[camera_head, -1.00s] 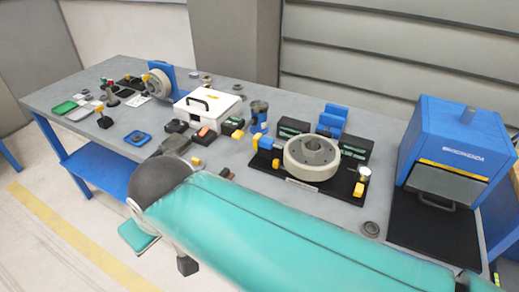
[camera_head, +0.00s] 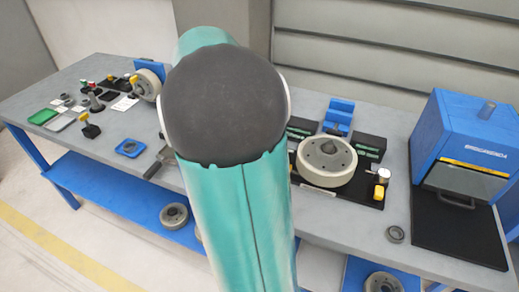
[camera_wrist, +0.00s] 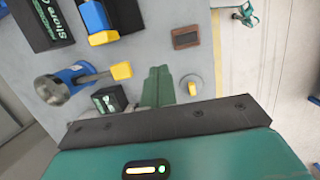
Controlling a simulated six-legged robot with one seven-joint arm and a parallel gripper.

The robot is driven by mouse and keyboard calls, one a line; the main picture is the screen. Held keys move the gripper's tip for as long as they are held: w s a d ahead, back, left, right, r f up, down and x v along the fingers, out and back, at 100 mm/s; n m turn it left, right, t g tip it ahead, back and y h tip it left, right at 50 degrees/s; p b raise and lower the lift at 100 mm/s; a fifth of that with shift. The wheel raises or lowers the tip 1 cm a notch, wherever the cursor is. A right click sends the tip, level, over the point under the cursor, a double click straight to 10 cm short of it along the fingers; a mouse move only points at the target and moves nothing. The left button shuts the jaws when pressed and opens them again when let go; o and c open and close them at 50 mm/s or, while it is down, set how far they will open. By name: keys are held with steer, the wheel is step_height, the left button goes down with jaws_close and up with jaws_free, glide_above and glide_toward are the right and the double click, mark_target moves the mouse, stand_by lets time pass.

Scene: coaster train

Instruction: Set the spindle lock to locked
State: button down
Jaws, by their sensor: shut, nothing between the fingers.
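No part is readable as a spindle lock. A small round dial with a yellow pointer (camera_wrist: 190,85) lies on the grey bench in the wrist view; I cannot tell whether it is the lock or how it is set. A large grey wheel (camera_head: 326,161) lies flat on a black base in the head view, with a yellow knob (camera_head: 379,192) at the base's right. My gripper (camera_wrist: 158,70) shows in the wrist view as green fingers, shut and empty, left of the dial and apparently apart from it. In the head view my arm hides the middle bench and the gripper.
In the wrist view, a blue cup-like holder (camera_wrist: 82,72) with a yellow-ended part and a small black box (camera_wrist: 108,100) lie left of the fingers. A red-brown block (camera_wrist: 186,38) lies above. In the head view, a blue machine (camera_head: 466,140) stands right. The bench's left front has clear patches.

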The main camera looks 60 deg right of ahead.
mark_target(296, 171)
steer(key=s+d+f+g, duration=0.2)
steer(key=s+d+f, duration=0.15)
steer(key=d, duration=0.45)
steer(key=shift+y, duration=0.3)
steer(key=x, duration=0.9)
steer(key=shift+s+f, duration=0.2)
steer(key=shift+s, duration=0.2)
steer(key=s, duration=0.3)
steer(key=shift+s+d, duration=0.15)
steer(key=shift+d, duration=0.05)
steer(key=shift+s, duration=0.3)
steer(key=shift+d, duration=0.1)
steer(key=shift+s+d, duration=0.15)
steer(key=shift+s, duration=0.9)
steer(key=shift+w, duration=0.1)
